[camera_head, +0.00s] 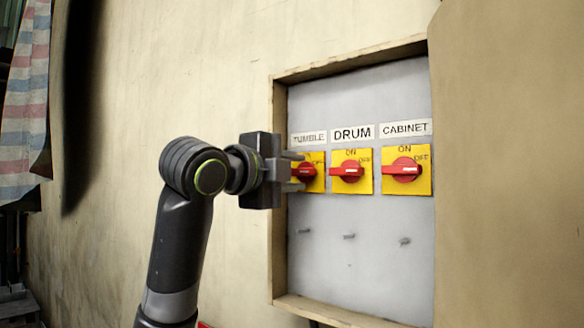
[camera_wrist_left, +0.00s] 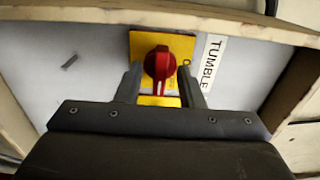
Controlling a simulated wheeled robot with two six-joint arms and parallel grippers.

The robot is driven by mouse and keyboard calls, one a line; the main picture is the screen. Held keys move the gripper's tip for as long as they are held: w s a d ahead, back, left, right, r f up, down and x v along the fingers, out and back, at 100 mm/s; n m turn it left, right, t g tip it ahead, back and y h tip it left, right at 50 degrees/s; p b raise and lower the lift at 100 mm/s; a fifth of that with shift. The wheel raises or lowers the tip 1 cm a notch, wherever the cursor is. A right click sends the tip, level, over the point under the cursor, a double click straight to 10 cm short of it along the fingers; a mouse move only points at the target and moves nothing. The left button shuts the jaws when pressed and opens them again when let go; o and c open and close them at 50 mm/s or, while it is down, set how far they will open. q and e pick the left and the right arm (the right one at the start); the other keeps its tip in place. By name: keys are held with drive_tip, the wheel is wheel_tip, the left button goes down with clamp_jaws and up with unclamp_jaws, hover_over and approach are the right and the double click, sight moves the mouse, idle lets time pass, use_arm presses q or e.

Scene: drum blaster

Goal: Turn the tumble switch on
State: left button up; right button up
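The tumble switch (camera_head: 313,172) is a red rotary knob on a yellow plate under the TUMBLE label (camera_head: 308,138). Its handle lies level, like those of the two other switches. My left gripper (camera_head: 301,171) is at this switch, with one finger above and one below the knob. In the left wrist view the red knob (camera_wrist_left: 158,63) sits between the two spread fingers (camera_wrist_left: 159,72). Small gaps show on both sides, so the gripper looks open around it. Part of the plate is hidden by the gripper. My right gripper is out of view.
The drum switch (camera_head: 349,172) and cabinet switch (camera_head: 405,171) are to the right on the same grey panel (camera_head: 360,275). The panel is recessed in a wooden frame (camera_head: 278,240), whose left edge is close to my gripper. Small pegs (camera_head: 349,237) stick out below the switches.

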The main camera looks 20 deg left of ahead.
use_arm(q)
drive_tip(key=shift+c, duration=0.4)
clamp_jaws()
drive_tip(key=shift+f+n, duration=0.1)
drive_tip(key=shift+n, duration=0.2)
drive_tip(key=n+b, duration=0.2)
drive_tip(key=n, duration=0.1)
drive_tip(key=shift+n+b, duration=0.3)
drive_tip(key=shift+n, duration=0.1)
drive_tip(key=n+b, duration=0.2)
drive_tip(key=n, duration=0.2)
drive_tip(key=shift+f, duration=0.1)
drive_tip(key=n+b, duration=0.3)
drive_tip(key=n, duration=0.2)
drive_tip(key=shift+n+b, duration=0.35)
drive_tip(key=shift+n, duration=0.05)
drive_tip(key=shift+n+b, duration=1)
drive_tip(key=shift+n, duration=0.9)
